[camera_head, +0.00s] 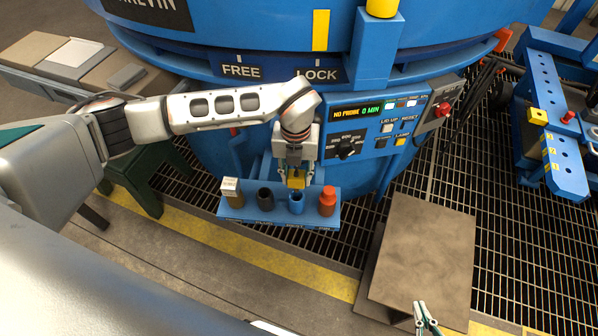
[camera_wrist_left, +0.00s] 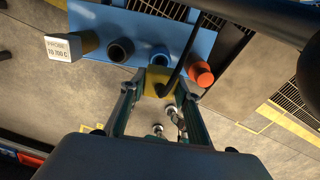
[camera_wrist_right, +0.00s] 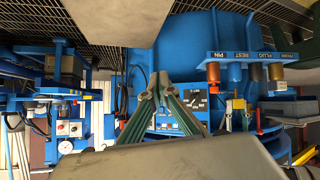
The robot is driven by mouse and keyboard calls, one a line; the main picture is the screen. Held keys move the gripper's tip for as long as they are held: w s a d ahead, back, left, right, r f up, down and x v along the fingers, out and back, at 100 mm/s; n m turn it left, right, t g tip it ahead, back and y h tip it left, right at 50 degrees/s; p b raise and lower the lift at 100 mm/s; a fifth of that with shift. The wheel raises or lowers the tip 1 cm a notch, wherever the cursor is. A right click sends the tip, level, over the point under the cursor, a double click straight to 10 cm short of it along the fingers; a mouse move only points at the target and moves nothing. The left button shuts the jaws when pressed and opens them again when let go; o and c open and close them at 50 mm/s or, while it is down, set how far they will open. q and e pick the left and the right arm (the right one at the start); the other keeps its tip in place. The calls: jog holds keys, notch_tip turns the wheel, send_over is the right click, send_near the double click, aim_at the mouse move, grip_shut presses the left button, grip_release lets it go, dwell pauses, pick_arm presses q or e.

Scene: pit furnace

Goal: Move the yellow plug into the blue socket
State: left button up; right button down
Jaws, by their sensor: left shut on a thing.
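The yellow plug (camera_head: 296,181) is held in my left gripper (camera_head: 296,172), which is shut on it. In the left wrist view the plug (camera_wrist_left: 158,83) sits between the two fingers. The blue socket (camera_head: 297,202) is an open cup on the blue rack (camera_head: 265,215). In the head view the plug is just behind and above the socket's mouth. In the left wrist view the socket (camera_wrist_left: 159,56) is just beyond the plug. I cannot tell if they touch. My right gripper (camera_wrist_right: 154,88) is shut and empty, its fingertips together, away from the rack.
On the rack, a black socket (camera_head: 265,197) and a brown piece with a white label (camera_head: 231,189) stand left of the blue socket; a red piece (camera_head: 327,200) stands close on its right. The furnace control panel (camera_head: 375,125) is behind. A brown plate (camera_head: 424,250) lies front right.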

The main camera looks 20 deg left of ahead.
aim_at(296, 191)
pick_arm(q)
jog(key=shift+f+b, duration=0.3)
jog(key=shift+f, duration=0.25)
notch_tip(296, 191, down, 4)
jog(key=shift+r+b, duration=0.2)
jog(key=shift+b, duration=0.85)
jog(key=shift+f+b, duration=0.3)
jog(key=shift+f, duration=0.35)
pick_arm(e)
jog(key=shift+w+a+r+y, duration=0.2)
jog(key=shift+w+a, duration=0.05)
jog(key=shift+a, duration=0.3)
jog(key=shift+w+a+r+y, duration=0.15)
jog(key=shift+w+a+y, duration=0.1)
jog(key=shift+a, duration=0.3)
jog(key=shift+s+d+f, duration=0.15)
jog(key=shift+f, duration=0.05)
jog(key=shift+r, duration=0.1)
jog(key=shift+w+r+t, duration=0.25)
jog(key=shift+r+t, duration=0.05)
jog(key=shift+r, duration=0.05)
pick_arm(q)
jog(key=shift+p, duration=0.3)
pick_arm(e)
jog(key=shift+w+r, duration=0.15)
jog(key=shift+r, duration=0.2)
